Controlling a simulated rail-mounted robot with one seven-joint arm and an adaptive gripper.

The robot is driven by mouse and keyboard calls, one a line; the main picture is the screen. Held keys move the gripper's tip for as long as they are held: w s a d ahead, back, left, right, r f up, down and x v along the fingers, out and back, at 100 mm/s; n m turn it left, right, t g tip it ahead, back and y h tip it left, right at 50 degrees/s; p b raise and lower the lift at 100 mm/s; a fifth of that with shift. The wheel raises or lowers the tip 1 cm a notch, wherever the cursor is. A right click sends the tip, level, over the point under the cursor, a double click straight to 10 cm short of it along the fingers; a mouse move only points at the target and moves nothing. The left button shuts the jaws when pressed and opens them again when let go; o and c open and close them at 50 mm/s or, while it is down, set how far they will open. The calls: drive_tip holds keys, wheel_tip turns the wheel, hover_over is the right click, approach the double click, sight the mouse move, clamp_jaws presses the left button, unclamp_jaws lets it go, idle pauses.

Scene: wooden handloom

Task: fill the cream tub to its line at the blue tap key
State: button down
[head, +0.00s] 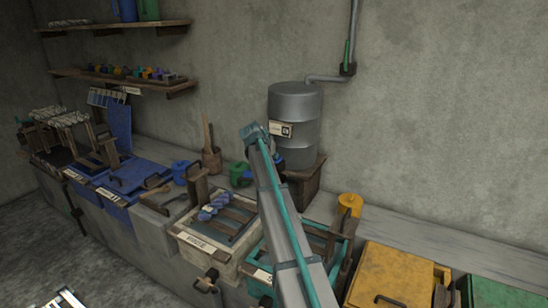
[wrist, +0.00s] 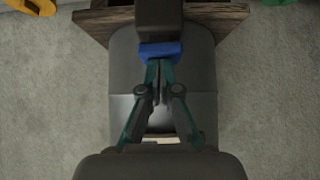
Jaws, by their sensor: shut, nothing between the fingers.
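The blue tap key (wrist: 160,50) shows in the wrist view, in front of the grey drum (head: 296,105). My gripper (wrist: 160,66) is shut and empty, its fingertips right at the key's edge; I cannot tell whether they touch it. In the head view my arm hides the gripper and most of the tap area. The cream tub (head: 226,257) stands in the row below and left of the drum. It has a label on its front, and a wooden rack with a blue skein (head: 217,206) lies over it. Its fill line and water level cannot be made out.
The drum sits on a wooden stand (head: 306,180), with a pipe (head: 353,40) up the wall. A teal tub (head: 258,283) lies under my arm, right of the cream one. Blue lids (head: 140,175), a yellow lid (head: 390,275) and a mortar (head: 211,158) crowd the bench.

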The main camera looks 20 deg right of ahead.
wheel_tip(320, 180, up, 2)
drive_tip(key=shift+r, duration=0.2)
drive_tip(key=b+v, duration=0.2)
drive_tip(key=v, duration=0.8)
drive_tip(key=shift+r, duration=0.35)
